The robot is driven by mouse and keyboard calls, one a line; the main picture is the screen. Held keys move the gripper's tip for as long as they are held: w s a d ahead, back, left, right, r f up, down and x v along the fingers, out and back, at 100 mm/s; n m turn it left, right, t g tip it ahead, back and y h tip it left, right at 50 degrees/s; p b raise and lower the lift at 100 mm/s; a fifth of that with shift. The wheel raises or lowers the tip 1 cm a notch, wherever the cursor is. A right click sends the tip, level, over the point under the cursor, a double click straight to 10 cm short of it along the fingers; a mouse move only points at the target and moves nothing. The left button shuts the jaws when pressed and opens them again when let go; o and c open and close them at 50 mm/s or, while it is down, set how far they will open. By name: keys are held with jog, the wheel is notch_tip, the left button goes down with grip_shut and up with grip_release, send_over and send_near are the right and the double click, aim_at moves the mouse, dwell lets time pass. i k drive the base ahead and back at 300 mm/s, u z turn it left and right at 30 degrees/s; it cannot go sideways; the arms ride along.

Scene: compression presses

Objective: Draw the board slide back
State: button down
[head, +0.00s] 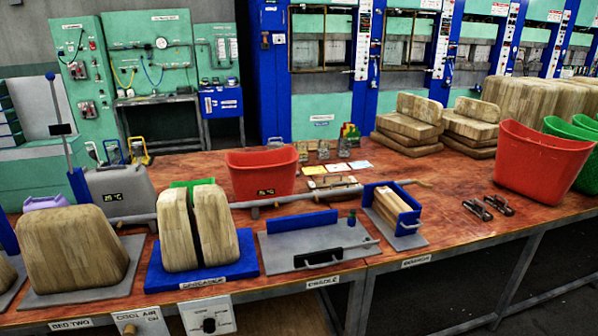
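My gripper is not in view in the head view. No part is plainly labelled as the board slide. A blue holder (408,219) stands on a grey plate right of the middle, behind a label (416,262) that is too small to read surely. Light wooden boards (390,204) lie in it between blue walls, with a small metal handle at its front. To its left, a grey plate marked cradle (276,263) carries a blue upright strip (302,221) along its back and a black handle (318,257) at its front.
Two wooden blocks (178,232) stand upright on the blue spreader base (160,284). A larger wooden block (70,250) sits left. A long grey bar (292,201) runs behind. Red bins (262,174) (538,160) and dark clamps (478,207) are on the table. Bare tabletop lies right of the holder.

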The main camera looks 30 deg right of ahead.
aim_at(407, 222)
jog(key=z, duration=4.25)
jog(key=i, duration=0.1)
jog(key=u, duration=2.9)
